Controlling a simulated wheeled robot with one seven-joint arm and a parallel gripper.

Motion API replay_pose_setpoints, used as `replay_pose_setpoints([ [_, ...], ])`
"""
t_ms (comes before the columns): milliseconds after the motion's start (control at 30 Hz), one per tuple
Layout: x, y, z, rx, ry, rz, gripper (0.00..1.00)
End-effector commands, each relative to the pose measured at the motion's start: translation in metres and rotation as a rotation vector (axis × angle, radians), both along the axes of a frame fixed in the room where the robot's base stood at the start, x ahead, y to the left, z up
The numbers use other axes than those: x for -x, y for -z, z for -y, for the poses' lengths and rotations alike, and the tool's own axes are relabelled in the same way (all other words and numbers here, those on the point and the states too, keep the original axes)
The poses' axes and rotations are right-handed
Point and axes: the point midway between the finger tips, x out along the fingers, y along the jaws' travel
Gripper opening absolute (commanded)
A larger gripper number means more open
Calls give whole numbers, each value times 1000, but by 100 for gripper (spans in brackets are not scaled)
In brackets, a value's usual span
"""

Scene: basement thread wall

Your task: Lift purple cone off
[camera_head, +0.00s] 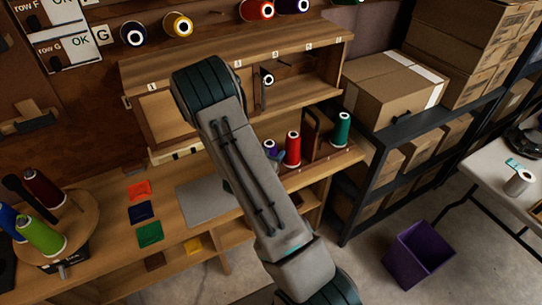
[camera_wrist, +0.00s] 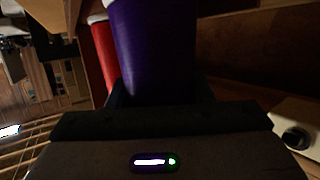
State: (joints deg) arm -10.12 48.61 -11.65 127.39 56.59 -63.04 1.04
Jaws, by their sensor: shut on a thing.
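The purple cone (camera_wrist: 152,45) fills the upper middle of the wrist view, close to the camera. My gripper (camera_wrist: 160,92) is shut on it; the fingers are dark and hard to make out. In the head view the purple cone (camera_head: 270,147) shows just past the edge of my arm, beside a red cone (camera_head: 293,150) on the lower shelf. My arm hides its lower part and most of my gripper there. I cannot tell whether its base touches the shelf.
The red cone also stands close by in the wrist view (camera_wrist: 104,55). A green cone (camera_head: 341,130) stands farther right, past a wooden divider (camera_head: 313,128). A purple bin (camera_head: 418,254) is on the floor.

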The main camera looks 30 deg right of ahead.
Motion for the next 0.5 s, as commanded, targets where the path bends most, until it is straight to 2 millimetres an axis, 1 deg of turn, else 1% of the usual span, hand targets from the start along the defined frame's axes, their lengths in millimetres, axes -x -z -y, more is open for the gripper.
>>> replay_pose_setpoints([
  [133, 0, -4, 0, 0, 1, 2, 20],
  [267, -1, -12, 0, 0, 1, 3, 20],
  [500, -1, -38, 0, -1, -1, 5, 20],
])
